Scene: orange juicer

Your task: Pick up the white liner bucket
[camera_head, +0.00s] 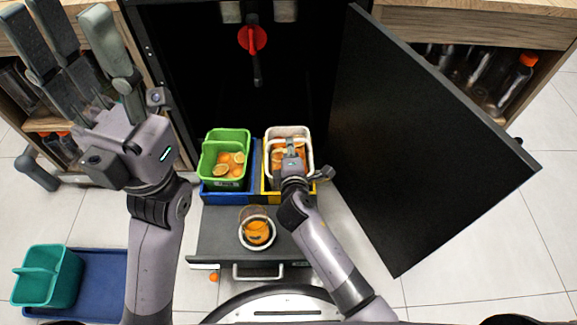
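The white liner bucket (273,133) sits inside the yellow outer bin (267,182) on the right side of the pulled-out juicer drawer. Orange peel halves lie in it. My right gripper (291,152) is over the bucket and hides part of its middle and front. Its fingers are too small and overlapped to show whether they are open or touching the bucket. My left gripper (80,50) is raised at the upper left, close to the camera, with its fingers spread and empty.
A green bucket (210,150) with orange peels sits in a blue bin (215,190) to the left. A jug of juice (257,230) stands on the front shelf. The open black door (430,140) bounds the right. A teal basket (45,278) sits on a blue tray (105,290) at lower left.

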